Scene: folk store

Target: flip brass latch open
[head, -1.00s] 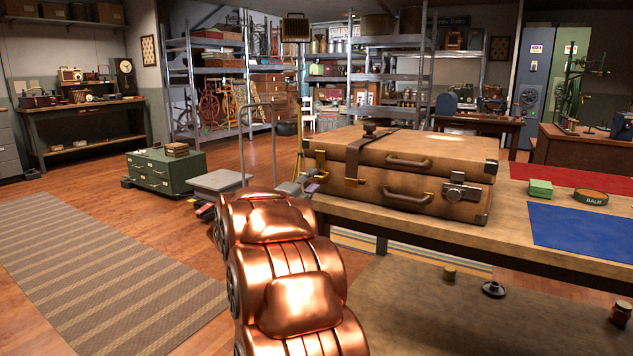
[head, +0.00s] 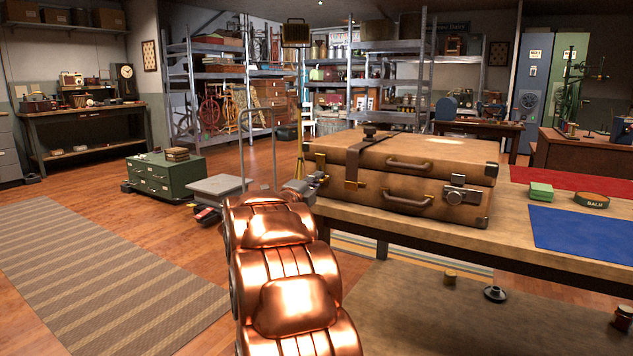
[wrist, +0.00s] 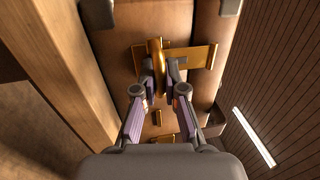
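A brown leather suitcase (head: 400,175) lies flat on the wooden table. Its left end, facing my gripper, carries brass fittings (head: 320,158). In the wrist view a brass latch (wrist: 203,57) shows as a flat plate with a raised upright bar (wrist: 155,55) at its left part. My gripper (wrist: 162,72) is at the latch, with its fingertips close to the bar. The fingers are apart, with brass visible between them; whether they touch the bar is unclear. In the head view my gripper (head: 318,179) is beside the suitcase's left end, partly hidden behind my copper-coloured arm.
The table's bare wooden top (head: 505,235) extends right, with a blue mat (head: 580,232), a green box (head: 541,192) and a balm tin (head: 591,199). A platform trolley (head: 220,188) and a green cabinet (head: 165,178) stand behind on the left. The striped rug area (head: 90,270) is clear.

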